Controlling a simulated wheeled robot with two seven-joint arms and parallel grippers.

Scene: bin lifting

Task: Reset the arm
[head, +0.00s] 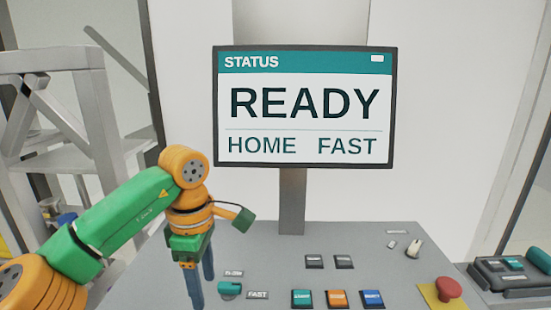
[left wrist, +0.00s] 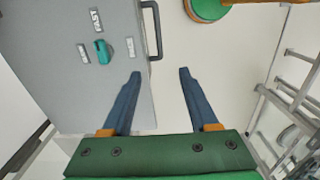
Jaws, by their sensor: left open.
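My left gripper (head: 202,291) is open and empty, its blue fingers pointing down at the left front of the grey console (head: 250,250). In the left wrist view the open fingers (left wrist: 160,72) straddle the console's side edge, with nothing between them. A teal selector knob (head: 229,288) sits on the console just right of the fingers, apart from them. It also shows in the left wrist view (left wrist: 102,51), with a FAST label (left wrist: 96,20) beside it. The status screen (head: 305,147) reads READY, HOME and FAST. My right gripper is out of view.
Teal, orange and blue push buttons (head: 337,299) line the console front, with two dark buttons (head: 314,261) behind. A red mushroom button (head: 448,289) and a small lever switch (head: 414,248) are at the right. A dark handle (left wrist: 157,30) juts from the console side.

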